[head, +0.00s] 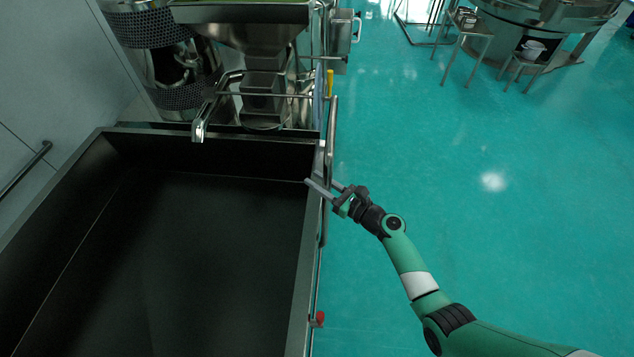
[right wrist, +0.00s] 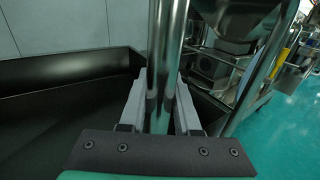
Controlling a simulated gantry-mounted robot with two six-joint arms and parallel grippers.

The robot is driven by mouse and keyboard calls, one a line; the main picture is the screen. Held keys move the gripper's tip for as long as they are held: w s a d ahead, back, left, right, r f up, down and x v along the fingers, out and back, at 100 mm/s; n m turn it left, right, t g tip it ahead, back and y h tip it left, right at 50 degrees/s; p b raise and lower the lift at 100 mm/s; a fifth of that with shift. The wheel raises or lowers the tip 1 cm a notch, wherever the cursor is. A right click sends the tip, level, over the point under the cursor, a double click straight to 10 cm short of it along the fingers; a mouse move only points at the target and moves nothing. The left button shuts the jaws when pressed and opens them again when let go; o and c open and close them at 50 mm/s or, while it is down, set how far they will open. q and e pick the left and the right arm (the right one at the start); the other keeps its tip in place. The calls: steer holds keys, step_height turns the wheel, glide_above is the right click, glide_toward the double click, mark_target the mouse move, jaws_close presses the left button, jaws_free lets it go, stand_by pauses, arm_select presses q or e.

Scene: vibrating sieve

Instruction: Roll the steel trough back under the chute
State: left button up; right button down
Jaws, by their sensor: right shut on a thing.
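The steel trough (head: 303,240) is a large, deep, dark-walled bin filling the lower left of the head view. It looks empty. A steel handle bar (head: 331,135) runs along its right side. My right gripper (head: 322,189) is at that side near the far corner, shut on the bar; in the right wrist view the upright bar (right wrist: 165,60) stands between the two fingers. The chute (head: 203,118), a small steel spout on the sieve machine, is at the trough's far end. How far it reaches over the rim is hard to tell. My left gripper is not in view.
A steel hopper (head: 245,35) and frame stand beyond the trough. A grey wall with a rail (head: 25,168) is close on the left. The green floor (head: 480,230) to the right is open. Small steel tables (head: 466,35) and a round machine stand at the far right.

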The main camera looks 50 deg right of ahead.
steer(key=shift+d+r, duration=0.15)
steer(key=c, duration=1)
jaws_free()
steer(key=o, duration=0.4)
steer(key=shift+d, duration=0.2)
steer(key=shift+a, duration=0.1)
steer(key=shift+s+d+p, duration=0.15)
steer(key=shift+s+p, duration=0.85)
steer(key=shift+s, duration=1.95)
steer(key=shift+s+d+p, duration=0.1)
steer(key=shift+s+p, duration=0.9)
steer(key=shift+s, duration=1.9)
